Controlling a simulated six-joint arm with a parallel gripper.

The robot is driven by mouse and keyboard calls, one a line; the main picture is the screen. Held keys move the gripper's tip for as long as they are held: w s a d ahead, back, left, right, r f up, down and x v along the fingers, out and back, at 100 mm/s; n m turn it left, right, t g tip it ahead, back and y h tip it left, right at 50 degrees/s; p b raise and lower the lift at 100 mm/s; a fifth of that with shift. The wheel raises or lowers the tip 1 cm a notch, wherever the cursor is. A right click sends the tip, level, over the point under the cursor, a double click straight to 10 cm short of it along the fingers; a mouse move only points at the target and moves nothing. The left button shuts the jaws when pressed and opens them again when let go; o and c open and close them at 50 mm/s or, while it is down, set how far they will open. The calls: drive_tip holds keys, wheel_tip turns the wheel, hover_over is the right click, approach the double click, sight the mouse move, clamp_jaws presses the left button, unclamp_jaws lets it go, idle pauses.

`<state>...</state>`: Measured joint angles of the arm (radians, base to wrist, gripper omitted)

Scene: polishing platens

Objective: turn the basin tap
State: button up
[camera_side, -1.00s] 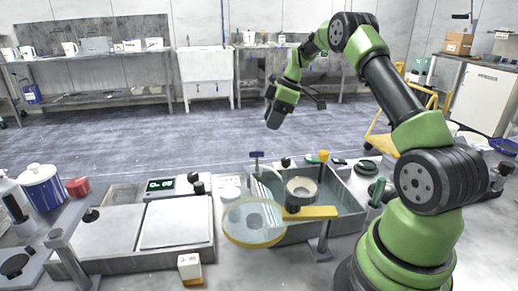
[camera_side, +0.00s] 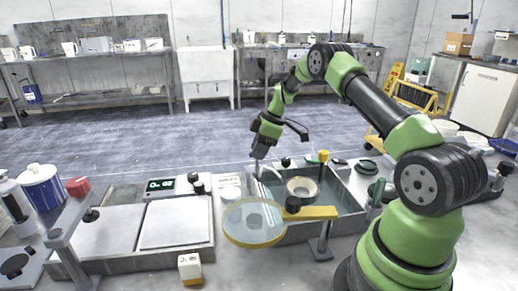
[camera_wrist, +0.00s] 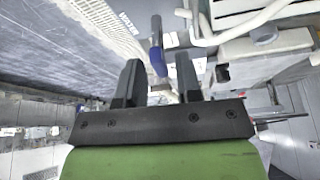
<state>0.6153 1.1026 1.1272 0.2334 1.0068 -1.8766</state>
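The basin tap has a blue lever handle (camera_wrist: 158,62), which shows in the wrist view between the two fingers. In the side view the handle is mostly hidden behind my gripper (camera_side: 257,155). The tap's pale curved spout (camera_side: 270,171) shows just below, at the back left of the grey basin (camera_side: 346,201). My gripper points down at the handle. In the wrist view my gripper (camera_wrist: 158,80) is open, its dark fingers apart on either side of the handle with a visible gap. I cannot tell whether either finger touches it.
A round lens with a yellow rim (camera_side: 250,242) and yellow arm (camera_side: 318,213) hangs over the basin's front. A round bowl (camera_side: 301,188) sits in the basin. A yellow-topped post (camera_side: 323,157) stands behind it.

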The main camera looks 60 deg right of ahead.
clamp_jaws()
drive_tip(key=shift+m, duration=0.3)
drive_tip(key=m+h, duration=0.1)
drive_tip(key=m, duration=0.2)
drive_tip(key=shift+a+t, duration=0.15)
drive_tip(key=shift+t, duration=0.25)
drive_tip(key=m+h, duration=0.2)
drive_tip(key=m, duration=0.2)
drive_tip(key=shift+a, duration=0.15)
drive_tip(key=m+h, duration=0.1)
drive_tip(key=m, duration=0.3)
drive_tip(key=shift+a+m+h, duration=0.1)
drive_tip(key=shift+m+h, duration=0.3)
drive_tip(key=shift+w+m+g+h, duration=0.1)
drive_tip(key=shift+m+g+h, duration=0.45)
drive_tip(key=shift+m, duration=1.55)
drive_tip(key=shift+o, duration=1.1)
unclamp_jaws()
